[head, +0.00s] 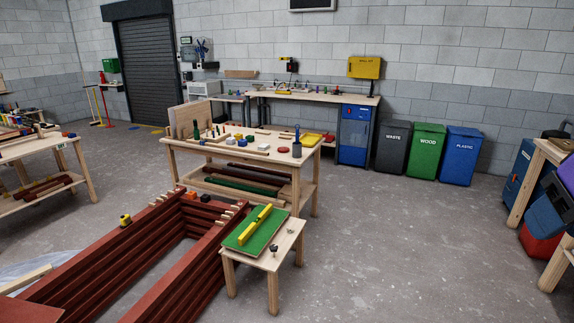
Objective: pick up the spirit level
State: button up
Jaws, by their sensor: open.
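A long yellow spirit level (255,224) lies diagonally on a green mat (272,234). The mat covers much of the top of a small low wooden table (294,231) in the lower middle of the head view. The level lies flat, and nothing covers it. A small dark item (274,248) sits near it on the table's front part.
Stacked dark red battens (90,264) stand left of the small table. A larger workbench (238,148) with tools is behind it. Grey, green and blue bins (426,150) line the back wall. Bare concrete floor (400,240) is clear to the right.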

aim_at(250, 231)
jog(key=i+l+u, duration=0.2)
jog(key=i+u, duration=0.2)
jog(key=i, duration=0.15)
jog(key=i+l+u, duration=0.45)
jog(key=i+l, duration=0.1)
jog(key=i, duration=0.35)
jog(key=i+l+u, duration=0.1)
jog(key=i, duration=0.4)
jog(key=i+l, duration=0.2)
jog(key=i, duration=0.25)
jog(key=i+l+u, duration=0.1)
jog(key=i, duration=0.35)
jog(key=i+l, duration=0.25)
jog(key=i, duration=0.2)
jog(key=u, duration=0.05)
